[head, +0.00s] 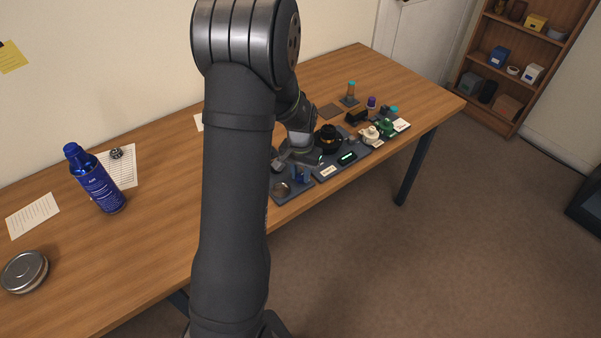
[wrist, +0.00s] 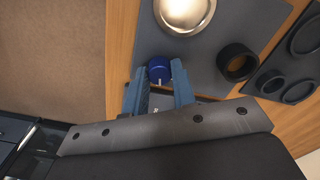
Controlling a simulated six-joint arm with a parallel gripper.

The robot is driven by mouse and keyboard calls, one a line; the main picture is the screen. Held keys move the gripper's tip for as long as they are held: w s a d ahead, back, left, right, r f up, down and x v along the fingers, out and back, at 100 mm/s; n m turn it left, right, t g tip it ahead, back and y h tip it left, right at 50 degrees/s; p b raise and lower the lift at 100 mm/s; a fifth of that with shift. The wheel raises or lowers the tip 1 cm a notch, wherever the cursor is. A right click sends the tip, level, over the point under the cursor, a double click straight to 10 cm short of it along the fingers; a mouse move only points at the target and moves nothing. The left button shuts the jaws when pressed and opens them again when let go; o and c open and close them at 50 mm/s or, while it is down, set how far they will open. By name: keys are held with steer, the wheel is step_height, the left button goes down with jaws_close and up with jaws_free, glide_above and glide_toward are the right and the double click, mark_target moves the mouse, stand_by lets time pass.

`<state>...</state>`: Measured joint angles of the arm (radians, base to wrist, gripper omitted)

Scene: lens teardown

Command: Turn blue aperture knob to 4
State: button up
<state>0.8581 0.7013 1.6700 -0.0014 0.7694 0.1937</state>
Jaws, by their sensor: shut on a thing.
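The blue aperture knob (wrist: 160,70) is a small round dial on a dark grey board (wrist: 210,65) in the wrist view. A pale mark on it points down in the picture, towards my gripper's base. My gripper (wrist: 158,67) is shut on the knob, with one blue finger at each side of it. No scale numbers can be read around the knob. In the head view my gripper (head: 301,173) is low over the near-left end of the row of dark boards, and the knob itself cannot be made out there.
A silver dome (wrist: 185,12) and a dark ring with a brown inside (wrist: 237,62) sit close by on the board. Black rings (wrist: 270,82) lie to the right. A blue bottle (head: 95,178) and a round tin (head: 25,271) stand on the left of the table.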

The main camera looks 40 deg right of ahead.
mark_target(300, 176)
steer(key=n, duration=0.6)
steer(key=shift+n, duration=0.3)
stand_by(0.4)
steer(key=o, duration=1)
steer(key=shift+r, duration=0.1)
step_height(300, 176, up, 17)
steer(key=shift+r, duration=0.15)
step_height(300, 176, down, 18)
steer(key=shift+r, duration=0.25)
stand_by(0.5)
